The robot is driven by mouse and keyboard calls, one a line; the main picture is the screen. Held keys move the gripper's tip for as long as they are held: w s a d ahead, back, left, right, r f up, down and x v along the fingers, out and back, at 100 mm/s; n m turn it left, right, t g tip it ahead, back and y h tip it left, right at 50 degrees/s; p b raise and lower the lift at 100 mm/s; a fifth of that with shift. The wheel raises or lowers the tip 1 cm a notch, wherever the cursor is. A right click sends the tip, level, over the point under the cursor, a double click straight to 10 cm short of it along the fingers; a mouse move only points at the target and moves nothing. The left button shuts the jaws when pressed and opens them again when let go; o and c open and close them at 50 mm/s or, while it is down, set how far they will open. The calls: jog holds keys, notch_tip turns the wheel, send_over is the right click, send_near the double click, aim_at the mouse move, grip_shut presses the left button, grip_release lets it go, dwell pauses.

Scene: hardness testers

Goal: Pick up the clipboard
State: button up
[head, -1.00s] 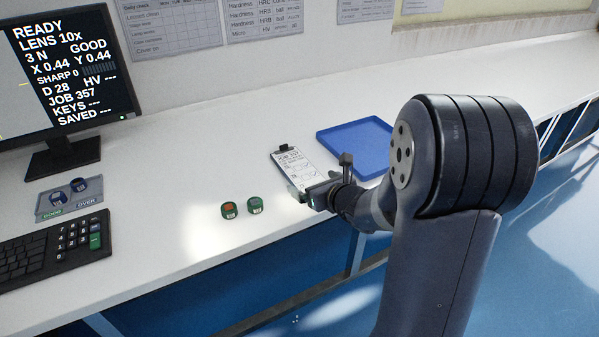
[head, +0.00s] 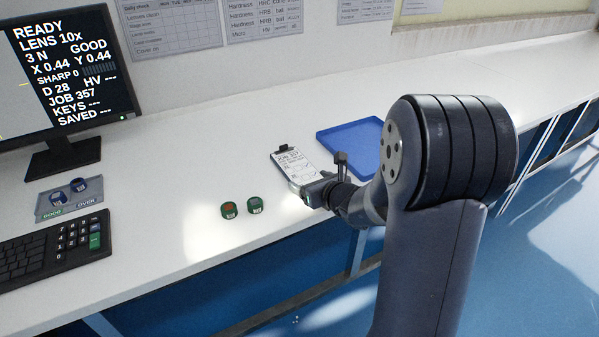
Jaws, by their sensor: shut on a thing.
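The clipboard (head: 298,164) is a small board with a white printed sheet and a dark clip at its far end. It is over the white bench, left of the blue tray. My gripper (head: 306,192) is at the clipboard's near end and is shut on that edge. The fingertips are small and partly hidden in this view. I cannot tell whether the clipboard still rests on the bench or is slightly raised.
A blue tray (head: 350,142) lies right behind my wrist. A monitor (head: 62,85), keyboard (head: 50,250) and grey plate with round pieces (head: 68,199) are at left.

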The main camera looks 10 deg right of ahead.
jog(key=shift+c, duration=0.6)
